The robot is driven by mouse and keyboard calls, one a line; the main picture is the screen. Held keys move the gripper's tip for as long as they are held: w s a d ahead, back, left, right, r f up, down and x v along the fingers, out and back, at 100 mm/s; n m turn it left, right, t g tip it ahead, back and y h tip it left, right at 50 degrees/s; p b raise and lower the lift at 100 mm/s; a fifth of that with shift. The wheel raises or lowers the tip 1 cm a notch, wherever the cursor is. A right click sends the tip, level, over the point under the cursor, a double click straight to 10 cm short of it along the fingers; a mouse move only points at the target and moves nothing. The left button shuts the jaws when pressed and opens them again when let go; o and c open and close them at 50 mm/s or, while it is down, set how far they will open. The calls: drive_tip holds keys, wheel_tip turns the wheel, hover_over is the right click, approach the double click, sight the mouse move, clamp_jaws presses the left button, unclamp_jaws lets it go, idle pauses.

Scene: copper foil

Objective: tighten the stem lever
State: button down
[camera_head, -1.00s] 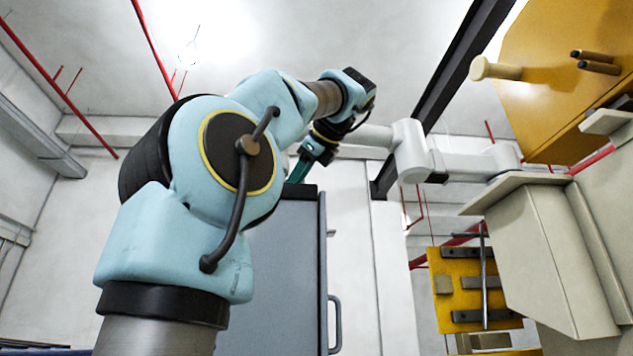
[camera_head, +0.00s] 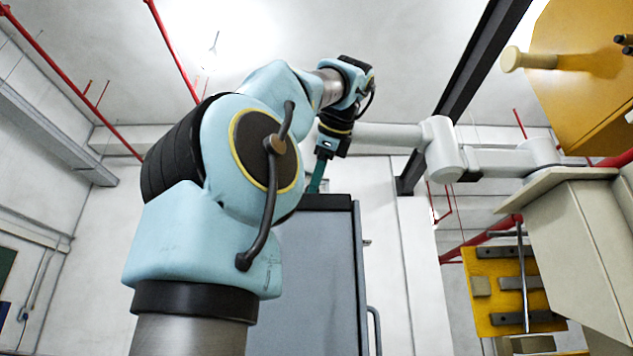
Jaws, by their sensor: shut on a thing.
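My gripper (camera_head: 316,186) hangs at the end of my pale blue arm, pointing down at the top of a grey cabinet (camera_head: 318,270). Only a narrow teal part shows below its dark wrist, almost upright. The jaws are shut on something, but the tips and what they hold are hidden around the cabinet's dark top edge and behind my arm. I cannot make out the stem lever in this view.
A white jointed pipe or arm (camera_head: 440,148) runs right just behind my wrist. A beige box-like housing (camera_head: 578,245) and an orange-yellow panel with a knob (camera_head: 585,75) stand at the right. A yellow board with dark bars (camera_head: 505,285) hangs below. A dark beam crosses above.

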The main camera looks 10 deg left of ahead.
drive_tip(key=shift+c, duration=2.3)
unclamp_jaws()
drive_tip(key=shift+a, duration=0.1)
drive_tip(key=v, duration=0.7)
drive_tip(key=shift+s, duration=0.2)
